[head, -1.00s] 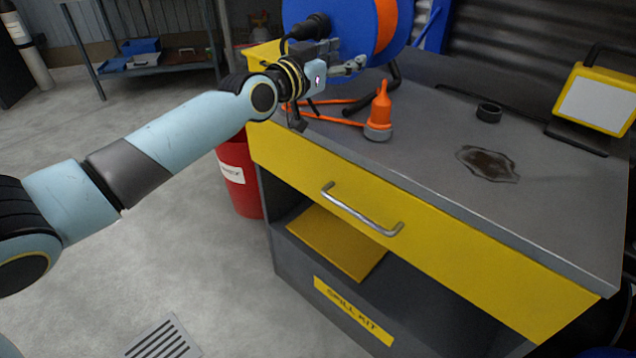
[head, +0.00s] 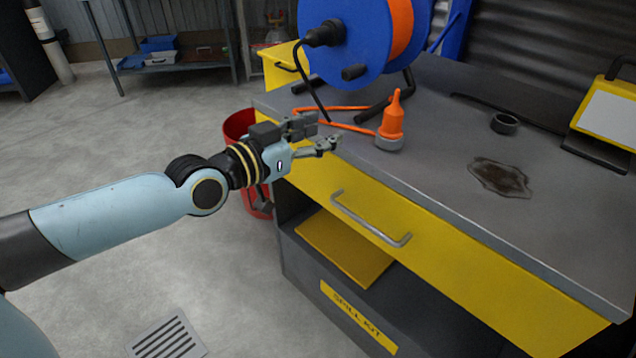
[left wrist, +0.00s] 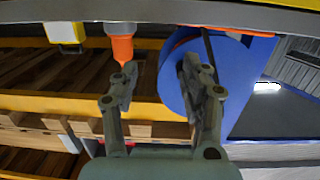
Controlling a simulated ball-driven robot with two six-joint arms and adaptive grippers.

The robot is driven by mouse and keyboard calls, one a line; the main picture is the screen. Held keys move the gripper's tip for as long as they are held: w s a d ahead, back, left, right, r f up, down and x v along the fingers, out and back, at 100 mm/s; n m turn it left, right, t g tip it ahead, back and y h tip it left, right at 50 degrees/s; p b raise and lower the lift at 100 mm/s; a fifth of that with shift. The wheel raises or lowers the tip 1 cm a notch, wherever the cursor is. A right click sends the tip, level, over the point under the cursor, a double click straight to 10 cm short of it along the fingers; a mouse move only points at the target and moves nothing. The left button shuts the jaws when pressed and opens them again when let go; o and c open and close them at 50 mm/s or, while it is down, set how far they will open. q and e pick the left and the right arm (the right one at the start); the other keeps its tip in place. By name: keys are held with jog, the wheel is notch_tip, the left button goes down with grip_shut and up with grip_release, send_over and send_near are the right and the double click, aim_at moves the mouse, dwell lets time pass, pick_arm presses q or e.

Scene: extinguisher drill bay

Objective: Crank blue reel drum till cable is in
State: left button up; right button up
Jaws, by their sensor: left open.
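The blue reel drum (head: 345,50) stands upright at the back left of the grey bench. Orange cable (head: 402,28) is wound on it, and a length lies along the bench to an orange connector (head: 391,122) with a grey collar. A short black crank knob (head: 354,72) sticks out low on the drum's face, below a black plug (head: 325,34). My left gripper (head: 324,131) is open and empty near the bench's left front edge, below and in front of the drum. In the left wrist view, the open fingers (left wrist: 160,78) show with the drum (left wrist: 240,85) beyond. My right gripper is out of view.
A ring (head: 505,123), a dark stain (head: 500,178) and a yellow-framed lamp (head: 608,110) are on the bench's right part. A drawer handle (head: 370,218) juts from the yellow front. A red bin (head: 238,126) stands left of the bench.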

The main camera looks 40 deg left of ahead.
pick_arm(q)
jog(key=s+d+f+g+b, duration=0.1)
jog(key=s+d+f+b, duration=0.1)
jog(key=f+b, duration=0.2)
jog(key=s+d+f+g+b, duration=0.1)
jog(key=s+d+f+b, duration=0.1)
jog(key=f, duration=0.8)
jog(key=s+b, duration=0.1)
jog(key=b, duration=0.1)
jog(key=shift+d+b, duration=0.15)
jog(key=shift+b, duration=0.2)
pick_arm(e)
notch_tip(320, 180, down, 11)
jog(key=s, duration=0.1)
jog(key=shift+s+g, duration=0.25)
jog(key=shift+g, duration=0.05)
